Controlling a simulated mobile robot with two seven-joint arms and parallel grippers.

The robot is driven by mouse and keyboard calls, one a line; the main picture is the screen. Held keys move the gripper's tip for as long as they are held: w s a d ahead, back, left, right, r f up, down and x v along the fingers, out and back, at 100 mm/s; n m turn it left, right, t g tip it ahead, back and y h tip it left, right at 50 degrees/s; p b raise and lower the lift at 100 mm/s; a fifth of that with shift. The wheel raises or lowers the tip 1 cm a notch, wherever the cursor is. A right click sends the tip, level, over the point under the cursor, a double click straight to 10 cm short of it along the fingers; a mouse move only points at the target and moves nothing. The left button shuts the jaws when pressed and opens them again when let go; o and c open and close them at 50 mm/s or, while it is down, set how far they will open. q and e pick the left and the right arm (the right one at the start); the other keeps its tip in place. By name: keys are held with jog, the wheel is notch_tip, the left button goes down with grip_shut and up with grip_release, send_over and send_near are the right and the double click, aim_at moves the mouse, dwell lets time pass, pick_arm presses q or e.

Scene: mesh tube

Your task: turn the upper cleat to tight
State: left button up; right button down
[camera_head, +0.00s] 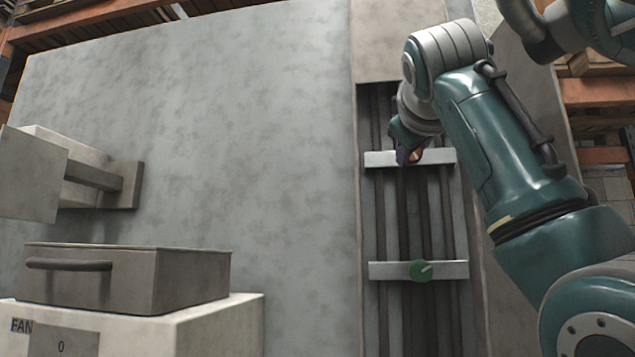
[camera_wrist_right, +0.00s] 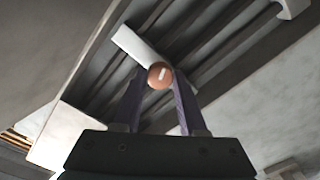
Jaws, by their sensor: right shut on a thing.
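The upper cleat (camera_head: 438,157) is a pale bar across the dark cables, with an orange-brown knob (camera_wrist_right: 159,76) at its middle. The knob bears a short white mark, which looks nearly upright in the right wrist view. My right gripper (camera_head: 406,154) is at this knob and partly hides it in the head view. Its two purple fingers are shut on the knob from both sides. The lower cleat (camera_head: 390,271) is a similar bar with a green knob (camera_head: 421,271), whose white pointer is tilted up to the right. My left gripper is not in view.
Several dark cables (camera_head: 384,220) run up a recessed channel in the grey wall. A grey box with a handle (camera_head: 190,278) stands on a pale cabinet (camera_head: 235,325) at lower left. Another boxy fixture (camera_head: 35,175) juts out at far left. The wall between is clear.

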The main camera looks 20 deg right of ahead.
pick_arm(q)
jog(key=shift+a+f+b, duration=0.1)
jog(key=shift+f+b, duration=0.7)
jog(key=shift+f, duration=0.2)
pick_arm(e)
jog(key=shift+m, duration=2.3)
jog(key=shift+c, duration=2.3)
grip_release()
